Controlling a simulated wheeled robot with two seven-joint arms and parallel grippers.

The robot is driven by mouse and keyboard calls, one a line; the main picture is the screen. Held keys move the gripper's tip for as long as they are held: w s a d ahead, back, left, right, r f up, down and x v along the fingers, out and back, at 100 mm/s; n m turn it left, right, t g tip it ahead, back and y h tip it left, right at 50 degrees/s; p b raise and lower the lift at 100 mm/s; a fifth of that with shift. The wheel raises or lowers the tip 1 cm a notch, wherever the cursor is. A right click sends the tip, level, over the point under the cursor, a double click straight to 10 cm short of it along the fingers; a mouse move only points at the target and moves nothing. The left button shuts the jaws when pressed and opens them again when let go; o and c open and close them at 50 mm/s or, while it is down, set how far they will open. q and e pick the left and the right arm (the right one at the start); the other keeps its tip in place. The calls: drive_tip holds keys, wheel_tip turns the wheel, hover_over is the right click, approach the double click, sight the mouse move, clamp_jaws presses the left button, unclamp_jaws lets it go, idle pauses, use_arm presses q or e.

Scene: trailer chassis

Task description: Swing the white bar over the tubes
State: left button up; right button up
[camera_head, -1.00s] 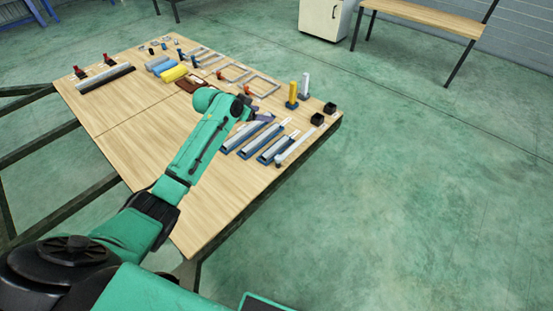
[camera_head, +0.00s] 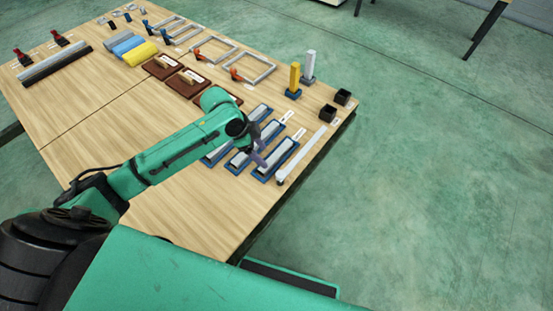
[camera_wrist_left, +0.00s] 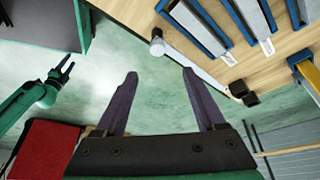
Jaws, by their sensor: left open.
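The white bar (camera_head: 303,154) lies along the table's right edge in the head view, beside the tubes and not across them. Its near end has a round knob (camera_wrist_left: 157,47), seen in the left wrist view. The pale tubes (camera_head: 277,158) lie side by side in blue holders (camera_head: 263,178). My left gripper (camera_head: 260,156) is above the holders in the head view, to the left of the bar. In the left wrist view its fingers (camera_wrist_left: 160,73) are apart and empty, with the bar beyond them. My right gripper (camera_wrist_left: 66,67) shows small at the left of that view.
Two black cups (camera_head: 328,113) stand near the bar's far end. Yellow (camera_head: 294,78) and white (camera_head: 309,66) posts stand behind the holders. Brown boards (camera_head: 190,83) and grey frames (camera_head: 252,68) lie farther left.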

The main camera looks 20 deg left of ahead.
sight(280, 174)
use_arm(q)
drive_tip(key=b+x, duration=0.1)
drive_tip(key=x, duration=0.3)
drive_tip(key=b+x, duration=0.1)
drive_tip(key=x, duration=0.3)
drive_tip(key=b+x, duration=0.1)
drive_tip(key=x, duration=0.3)
drive_tip(key=shift+s+d, duration=0.2)
drive_tip(key=shift+d, duration=0.1)
drive_tip(key=shift+w+d+f, duration=0.15)
drive_tip(key=shift+d+f, duration=0.1)
drive_tip(key=shift+f, duration=0.3)
clamp_jaws()
use_arm(e)
drive_tip(key=w, duration=0.5)
drive_tip(key=shift+w+a+r, duration=0.3)
drive_tip(key=shift+w+r, duration=0.05)
drive_tip(key=shift+r, duration=0.05)
